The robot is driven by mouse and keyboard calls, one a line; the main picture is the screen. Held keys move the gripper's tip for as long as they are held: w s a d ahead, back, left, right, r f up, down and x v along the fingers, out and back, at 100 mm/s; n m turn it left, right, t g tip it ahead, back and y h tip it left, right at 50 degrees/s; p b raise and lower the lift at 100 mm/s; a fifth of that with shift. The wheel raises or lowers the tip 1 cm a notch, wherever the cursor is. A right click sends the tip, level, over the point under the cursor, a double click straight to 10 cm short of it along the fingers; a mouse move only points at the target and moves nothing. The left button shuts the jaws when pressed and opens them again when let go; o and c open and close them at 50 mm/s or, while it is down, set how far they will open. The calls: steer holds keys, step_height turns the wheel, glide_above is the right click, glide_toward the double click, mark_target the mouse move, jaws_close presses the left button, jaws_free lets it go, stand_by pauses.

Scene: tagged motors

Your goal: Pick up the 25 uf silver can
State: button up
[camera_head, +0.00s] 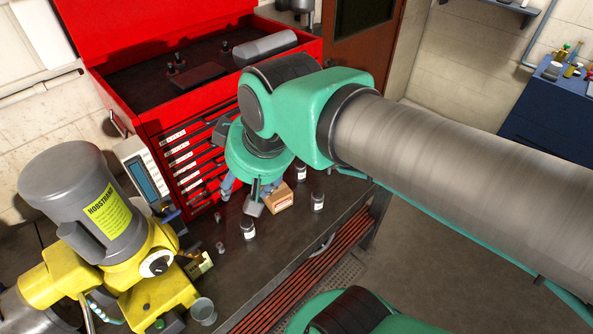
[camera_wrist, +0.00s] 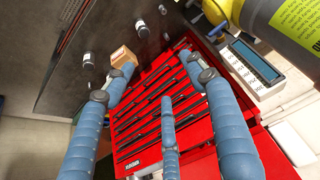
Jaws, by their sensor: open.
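Several small silver cans with pale labels stand on the dark bench top: one (camera_head: 301,172) behind the cardboard box, one (camera_head: 318,201) to its right and one (camera_head: 248,229) in front. I cannot read the labels, so I cannot tell which is 25 uf. My gripper (camera_head: 248,199) is above the bench beside the box, its fingers spread and empty. In the wrist view my open gripper (camera_wrist: 163,68) has the box near its left fingertip. One can (camera_wrist: 90,58) is left of the box there and another (camera_wrist: 141,28) is above it, both outside the fingers.
The cardboard box (camera_head: 279,199) stands close to my fingers. A red tool chest (camera_head: 205,118) rises behind my gripper. A yellow and grey motor (camera_head: 100,215) and a grey meter (camera_head: 146,176) stand left. The bench (camera_head: 285,250) is clear toward its front edge.

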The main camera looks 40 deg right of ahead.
steer(key=w+d+f+m+g, duration=0.1)
steer(key=w+d+f+g, duration=0.1)
steer(key=w+d, duration=0.65)
steer(key=m+g+p, duration=0.2)
steer(key=g+p, duration=0.1)
glide_toward(300, 164)
steer(key=shift+w, duration=0.1)
steer(key=shift+d+f, duration=0.1)
steer(key=shift+f, duration=0.1)
steer(key=shift+f, duration=0.1)
steer(key=shift+f+b, duration=0.65)
steer(key=shift+f, duration=3.55)
